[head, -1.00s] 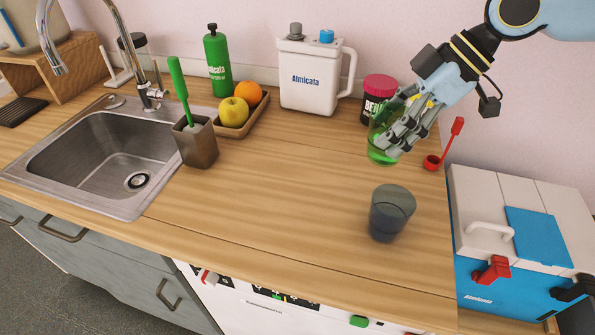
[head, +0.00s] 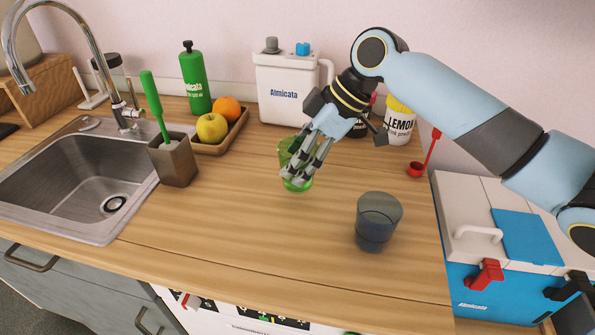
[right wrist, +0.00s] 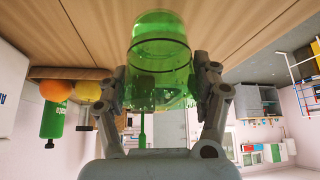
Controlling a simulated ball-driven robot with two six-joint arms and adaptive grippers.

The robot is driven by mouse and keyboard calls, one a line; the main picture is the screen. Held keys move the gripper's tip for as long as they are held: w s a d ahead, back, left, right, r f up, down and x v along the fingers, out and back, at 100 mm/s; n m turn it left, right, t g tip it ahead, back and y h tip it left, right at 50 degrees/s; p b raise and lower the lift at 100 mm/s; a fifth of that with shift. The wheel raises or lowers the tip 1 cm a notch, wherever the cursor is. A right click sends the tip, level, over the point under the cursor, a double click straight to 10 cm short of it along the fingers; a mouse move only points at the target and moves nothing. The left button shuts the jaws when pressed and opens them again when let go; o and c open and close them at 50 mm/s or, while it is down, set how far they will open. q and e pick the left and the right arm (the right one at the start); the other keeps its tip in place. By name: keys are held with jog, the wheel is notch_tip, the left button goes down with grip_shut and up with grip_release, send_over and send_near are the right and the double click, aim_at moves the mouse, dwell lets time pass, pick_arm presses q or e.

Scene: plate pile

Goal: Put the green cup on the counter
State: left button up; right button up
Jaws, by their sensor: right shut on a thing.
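The green cup (head: 297,184) is clear green and shows at the middle of the counter (head: 240,225) in the head view. My right gripper (head: 300,168) is shut around it, with fingers on both sides. In the right wrist view the cup (right wrist: 160,55) sits between the two fingers of my right gripper (right wrist: 165,95), its base close to the wood surface. I cannot tell whether the base touches the counter. My left gripper is not in view.
A dark grey cup (head: 378,222) stands to the right in front. A fruit tray (head: 222,142), white jug (head: 287,90) and brush holder (head: 173,160) stand behind and left. The sink (head: 75,185) is at left. A blue-white box (head: 505,245) is at right. The front middle counter is clear.

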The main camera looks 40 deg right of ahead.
jog(key=shift+f, duration=1.85)
jog(key=shift+s, duration=0.1)
jog(key=shift+f, duration=0.2)
jog(key=o, duration=1.4)
jog(key=shift+r, duration=0.1)
jog(key=v, duration=1.2)
jog(key=shift+r, duration=0.15)
